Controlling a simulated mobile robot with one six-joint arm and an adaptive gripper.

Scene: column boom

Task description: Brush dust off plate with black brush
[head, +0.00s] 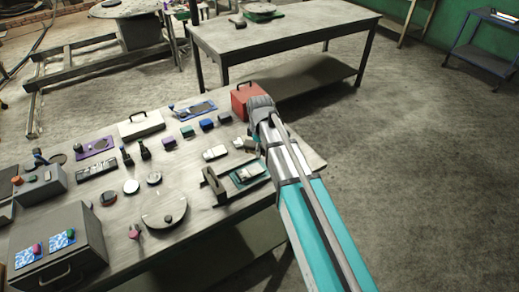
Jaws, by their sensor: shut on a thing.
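My arm reaches in from the lower right, and my gripper (246,144) is low over the right part of the near workbench, partly hidden by my wrist. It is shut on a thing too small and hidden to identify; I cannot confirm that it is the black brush. Just in front of it, a small teal-edged plate (250,181) lies by a grey block-like device. I cannot tell which plate is meant, and dust is not discernible on either.
The near workbench (112,216) is crowded with small tools, dark bottle-like items (145,151) and coloured boxes. A red case (242,96) stands behind my wrist. A grey metal box (60,250) is at the front left.

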